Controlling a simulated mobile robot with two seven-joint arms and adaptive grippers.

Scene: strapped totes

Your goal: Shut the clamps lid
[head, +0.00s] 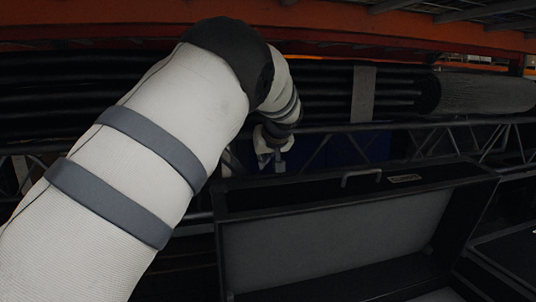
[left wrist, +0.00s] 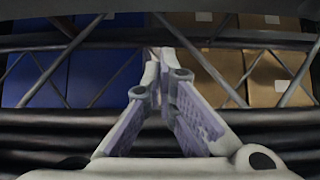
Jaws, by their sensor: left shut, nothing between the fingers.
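A black case with a grey inner panel stands at the lower right of the head view. Its raised lid (head: 340,240) has a silver handle (head: 361,174) and a small label on its top edge. My left gripper (head: 277,163) is small and partly hidden behind my own arm, just behind and above the lid's top edge near its left end. It also shows in the left wrist view (left wrist: 160,60), where its fingers meet at the tips with nothing between them. I cannot tell whether it touches the lid. My right gripper is not in view.
Behind the lid runs a dark metal truss (head: 440,140) with black rolls stacked above it. A grey mesh roll (head: 480,92) lies at the upper right. In the left wrist view, blue boxes (left wrist: 100,65) and cardboard boxes (left wrist: 265,75) stand behind truss bars.

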